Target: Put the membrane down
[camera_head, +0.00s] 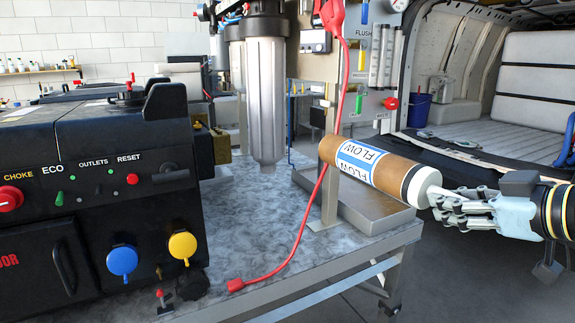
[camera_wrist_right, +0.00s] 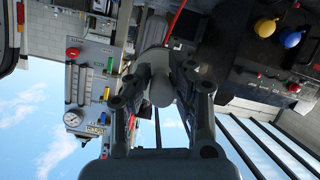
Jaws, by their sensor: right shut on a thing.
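The membrane (camera_head: 368,163) is a brown tube with a blue and white FLOW label and a white end. It lies nearly level, tipped down to the right, above the metal tray on the table. My right gripper (camera_head: 436,203) comes in from the right and is shut on its white end. In the right wrist view, my gripper (camera_wrist_right: 160,100) holds the grey-white end (camera_wrist_right: 160,90) between its fingers; the rest of the tube is hard to make out there. I cannot tell whether the tube touches the tray. My left gripper is not in view.
The shallow metal tray (camera_head: 375,213) sits on the grey table (camera_head: 262,243) near its right edge. A red cable (camera_head: 303,225) hangs past the tube onto the table. A black generator (camera_head: 95,190) stands left, and a silver filter housing (camera_head: 266,100) hangs behind.

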